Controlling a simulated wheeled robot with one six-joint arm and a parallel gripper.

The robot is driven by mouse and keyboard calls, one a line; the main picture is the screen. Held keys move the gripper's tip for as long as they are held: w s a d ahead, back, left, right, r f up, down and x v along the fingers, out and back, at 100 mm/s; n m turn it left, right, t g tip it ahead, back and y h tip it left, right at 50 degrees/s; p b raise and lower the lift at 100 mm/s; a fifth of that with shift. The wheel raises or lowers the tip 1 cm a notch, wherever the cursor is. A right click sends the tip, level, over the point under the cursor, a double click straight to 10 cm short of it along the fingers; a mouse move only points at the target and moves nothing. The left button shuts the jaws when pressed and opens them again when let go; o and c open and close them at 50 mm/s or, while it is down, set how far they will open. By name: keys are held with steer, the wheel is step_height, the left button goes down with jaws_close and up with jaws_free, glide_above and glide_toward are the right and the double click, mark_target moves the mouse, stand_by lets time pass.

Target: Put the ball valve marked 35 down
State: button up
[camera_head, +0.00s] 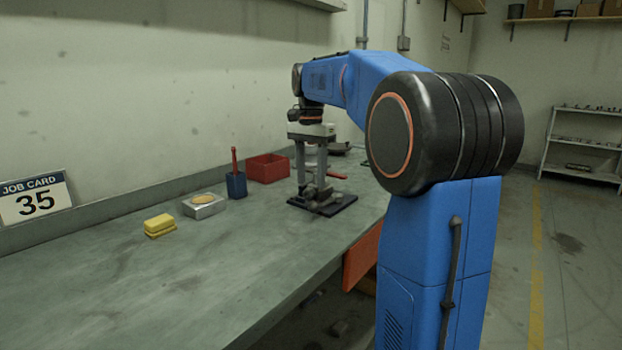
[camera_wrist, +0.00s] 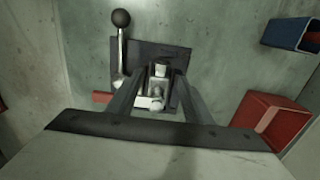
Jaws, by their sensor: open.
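My gripper (camera_head: 311,176) points down over a dark plate (camera_head: 341,204) on the bench. In the wrist view its two fingers (camera_wrist: 158,92) stand apart on either side of a small grey metal valve body (camera_wrist: 156,88). The valve (camera_head: 318,193) sits low over the plate, partly hidden by the fingers in the head view. I cannot read any mark on it. Whether the fingers touch it is not clear. The dark plate also shows in the wrist view (camera_wrist: 182,56). A job card (camera_head: 36,199) reading 35 stands at the left against the wall.
A lever with a black knob (camera_wrist: 121,18) rises beside the plate. A red bin (camera_head: 267,168), a blue holder (camera_head: 236,186) with a red-handled tool, a metal tray (camera_head: 204,208) and a yellow block (camera_head: 159,226) stand left of the plate. The front left bench is clear.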

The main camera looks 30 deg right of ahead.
mark_target(311, 186)
step_height(311, 186, up, 12)
steer(key=shift+f, duration=0.2)
stand_by(0.6)
